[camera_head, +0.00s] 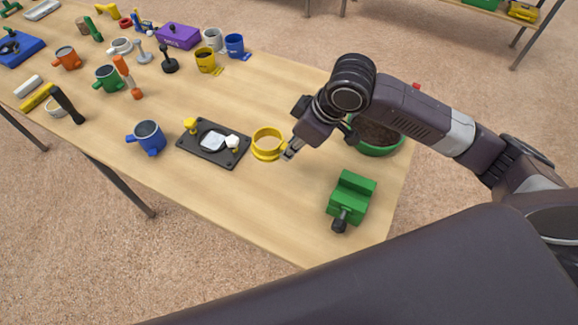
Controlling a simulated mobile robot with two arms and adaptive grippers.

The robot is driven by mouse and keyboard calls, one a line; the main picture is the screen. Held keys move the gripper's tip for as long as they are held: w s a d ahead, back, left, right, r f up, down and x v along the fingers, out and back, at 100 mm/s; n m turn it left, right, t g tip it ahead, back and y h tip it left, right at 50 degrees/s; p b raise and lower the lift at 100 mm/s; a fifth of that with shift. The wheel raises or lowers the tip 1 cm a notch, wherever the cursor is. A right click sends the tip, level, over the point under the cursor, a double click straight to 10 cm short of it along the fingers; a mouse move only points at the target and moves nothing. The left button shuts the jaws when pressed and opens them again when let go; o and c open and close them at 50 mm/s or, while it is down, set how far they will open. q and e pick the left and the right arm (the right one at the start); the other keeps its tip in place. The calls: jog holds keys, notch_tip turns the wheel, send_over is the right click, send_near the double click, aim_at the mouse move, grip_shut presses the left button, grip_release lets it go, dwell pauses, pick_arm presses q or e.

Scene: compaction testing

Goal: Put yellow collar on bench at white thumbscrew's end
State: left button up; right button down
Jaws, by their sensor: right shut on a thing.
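A yellow collar (267,151), an open ring, is at the right end of the black base plate (196,150), over or on the bench (240,207). The plate carries a white thumbscrew (232,141) at its right end and a yellow thumbscrew (190,125) at its left end. The collar is beside the white thumbscrew, with a small gap. My right gripper (287,154) is shut on the collar's right side. I cannot tell whether the collar touches the bench. My left gripper is not in view.
A green vise (351,197) stands to the right, near the bench's front edge. A green-rimmed tub of soil (376,141) is behind my right arm. A blue mould (147,139) stands left of the plate. Several cups and tools fill the bench's far left. Bare bench lies in front of the collar.

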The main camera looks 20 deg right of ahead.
notch_tip(320, 180, down, 11)
jog(key=shift+r+p, duration=0.15)
jog(key=shift+p, duration=0.35)
jog(key=c, duration=1.8)
grip_release()
jog(key=shift+d+r, duration=0.15)
jog(key=shift+r, duration=0.2)
jog(key=b+v, duration=0.1)
jog(key=v, duration=1)
jog(key=shift+r, duration=0.2)
